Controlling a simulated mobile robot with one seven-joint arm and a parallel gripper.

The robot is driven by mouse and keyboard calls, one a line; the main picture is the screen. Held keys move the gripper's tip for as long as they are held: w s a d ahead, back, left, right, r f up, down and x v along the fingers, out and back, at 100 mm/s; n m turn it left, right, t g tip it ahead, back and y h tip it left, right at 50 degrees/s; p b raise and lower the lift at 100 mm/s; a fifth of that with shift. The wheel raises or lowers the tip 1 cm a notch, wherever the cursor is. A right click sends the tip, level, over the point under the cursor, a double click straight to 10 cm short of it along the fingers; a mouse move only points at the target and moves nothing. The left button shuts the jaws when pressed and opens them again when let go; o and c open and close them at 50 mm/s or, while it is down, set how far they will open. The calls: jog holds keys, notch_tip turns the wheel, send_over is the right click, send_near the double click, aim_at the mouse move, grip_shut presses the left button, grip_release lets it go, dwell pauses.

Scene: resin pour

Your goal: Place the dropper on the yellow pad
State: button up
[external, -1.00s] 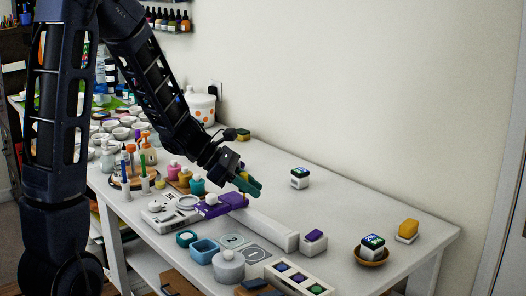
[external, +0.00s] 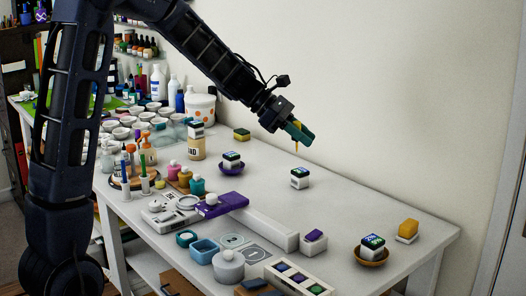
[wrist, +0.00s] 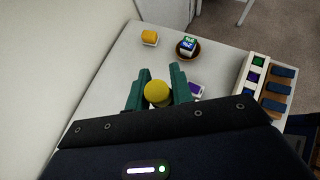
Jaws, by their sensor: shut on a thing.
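My gripper (external: 301,133) has green fingers and is raised above the far side of the table. It is shut on the dropper (external: 297,146), whose thin amber tip hangs below the fingers. In the wrist view the dropper's round yellow bulb (wrist: 157,93) sits between the two fingers (wrist: 160,75). The yellow pad (external: 409,227) rests on a small white block at the right end of the table, well apart from the gripper. It also shows in the wrist view (wrist: 149,35).
A purple pad on a white block (external: 313,241), a brown bowl with a dark-topped cube (external: 370,257), and another cube (external: 300,178) stand on the table. A long white bar (external: 270,230) and a paint tray (external: 298,279) lie nearer. The right back is mostly clear.

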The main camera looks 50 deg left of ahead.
jog(key=w+d+r+m+g+h, duration=0.1)
jog(key=w+d+r+m+g, duration=0.15)
jog(key=w+d, duration=0.9)
jog(key=m+g, duration=0.2)
send_over(415, 224)
notch_tip(415, 224, down, 21)
jog(key=shift+r, duration=0.15)
jog(key=shift+a, duration=0.1)
jog(key=o, duration=0.9)
